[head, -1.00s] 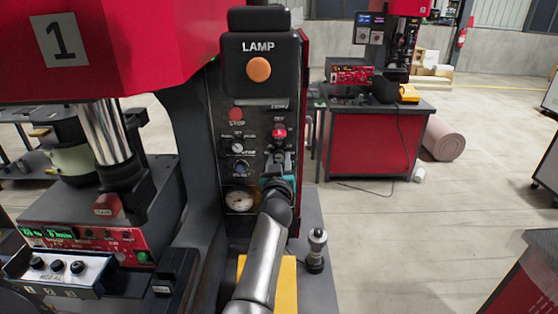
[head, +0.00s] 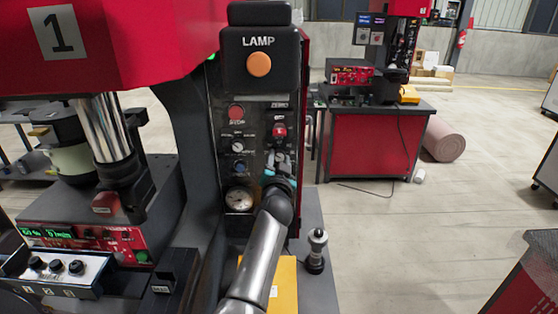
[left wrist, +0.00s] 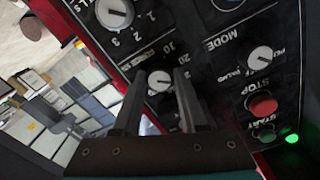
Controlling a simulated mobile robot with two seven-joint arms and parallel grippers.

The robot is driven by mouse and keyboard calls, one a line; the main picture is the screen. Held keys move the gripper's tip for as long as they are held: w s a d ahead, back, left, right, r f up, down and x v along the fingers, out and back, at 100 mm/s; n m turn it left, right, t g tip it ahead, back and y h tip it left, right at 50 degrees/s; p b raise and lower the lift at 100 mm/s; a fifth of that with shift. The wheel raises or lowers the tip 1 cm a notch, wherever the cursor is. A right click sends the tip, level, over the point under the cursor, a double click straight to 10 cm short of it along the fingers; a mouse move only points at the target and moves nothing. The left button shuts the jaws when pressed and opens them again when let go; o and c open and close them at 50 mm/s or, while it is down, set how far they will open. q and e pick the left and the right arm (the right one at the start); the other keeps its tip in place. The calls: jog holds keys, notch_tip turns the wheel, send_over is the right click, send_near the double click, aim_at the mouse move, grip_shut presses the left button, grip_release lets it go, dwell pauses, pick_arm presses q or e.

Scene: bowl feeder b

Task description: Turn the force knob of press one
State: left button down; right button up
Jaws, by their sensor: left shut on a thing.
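Press one stands at the left with a red head (head: 110,40) marked 1 and a dark control panel (head: 222,170). The force knob (left wrist: 160,80) is a small pale round knob beside the FORCE label and the numbers 10 and 20. My left gripper (head: 279,172) is at the right side of the panel. In the left wrist view its two dark fingers (left wrist: 160,90) lie on either side of the force knob and are shut on it. My right gripper is not in view.
A red stop button (head: 236,113), a mode knob (left wrist: 260,59) and a gauge (head: 239,199) are close by on the panel. An orange lamp (head: 258,64) is above. A grey-knobbed lever (head: 317,248) stands at the lower right. Open floor lies further right.

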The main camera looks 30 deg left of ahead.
pick_arm(q)
jog(key=shift+r+m, duration=0.15)
jog(key=shift+m, duration=0.65)
jog(key=shift+c, duration=2.2)
grip_release()
